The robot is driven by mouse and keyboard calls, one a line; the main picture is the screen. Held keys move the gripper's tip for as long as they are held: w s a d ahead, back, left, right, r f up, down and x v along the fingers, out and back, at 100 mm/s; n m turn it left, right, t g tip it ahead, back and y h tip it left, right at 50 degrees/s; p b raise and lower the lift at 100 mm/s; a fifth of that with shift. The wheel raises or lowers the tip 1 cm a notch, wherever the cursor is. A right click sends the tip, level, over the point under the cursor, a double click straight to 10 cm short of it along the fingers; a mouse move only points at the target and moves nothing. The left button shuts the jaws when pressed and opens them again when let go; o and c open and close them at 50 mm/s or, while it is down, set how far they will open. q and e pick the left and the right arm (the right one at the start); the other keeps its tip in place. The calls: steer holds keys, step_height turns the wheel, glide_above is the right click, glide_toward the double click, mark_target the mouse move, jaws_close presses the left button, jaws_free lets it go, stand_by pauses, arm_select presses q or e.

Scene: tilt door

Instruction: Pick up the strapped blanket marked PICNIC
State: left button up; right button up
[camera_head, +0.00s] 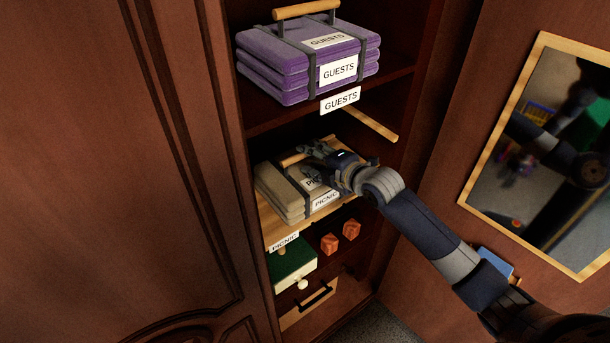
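The beige strapped blanket (278,193) lies folded on a pull-out wooden board on the middle cabinet shelf. It has dark straps, a light wooden handle (291,160) on top and a white PICNIC label (326,199). My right gripper (308,151) reaches in from the right, above the blanket and at the right end of the handle. It hides part of the blanket top and of a second label. I cannot tell whether its fingers are open or closed on the handle. My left gripper is not in view.
A purple strapped blanket (264,67) marked GUESTS sits on the shelf above. Below are a green-topped box (293,261), two orange-red blocks (329,243) and a drawer with a dark handle (318,299). A cabinet door (100,150) stands left; a framed mirror (545,130) is right.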

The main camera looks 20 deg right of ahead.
steer(key=shift+p+x, duration=0.55)
steer(key=shift+x, duration=1.4)
steer(key=shift+w+d, duration=0.1)
steer(key=shift+d, duration=0.05)
steer(key=shift+c, duration=0.6)
jaws_close()
steer(key=shift+w+r, duration=0.1)
steer(key=shift+r, duration=0.05)
